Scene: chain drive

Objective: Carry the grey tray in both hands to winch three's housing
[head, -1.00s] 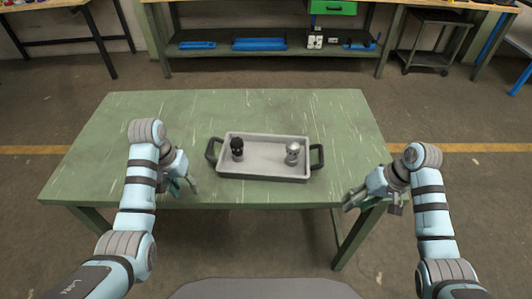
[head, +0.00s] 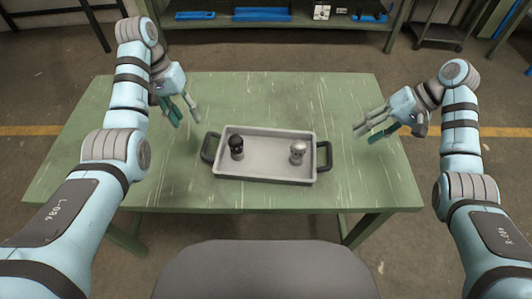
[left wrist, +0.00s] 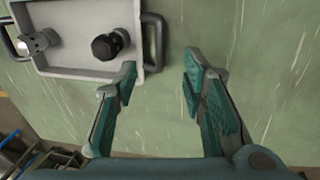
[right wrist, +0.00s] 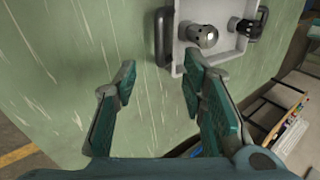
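The grey tray (head: 265,177) lies on the green table, with a dark handle at each short end. A black-topped piece (head: 236,147) and a silver-topped piece (head: 298,152) stand in it. My left gripper (head: 187,116) is open and empty above the table, up and left of the left handle (head: 210,147). My right gripper (head: 362,133) is open and empty, to the right of the right handle (head: 323,157). The tray also shows in the left wrist view (left wrist: 75,65) and the right wrist view (right wrist: 181,40), with both grippers apart from its handles.
The green table (head: 300,95) is otherwise bare around the tray. Behind it, across open floor, a workbench shelf holds blue trays (head: 262,14) and small parts. A dark cart (head: 438,33) stands at the back right.

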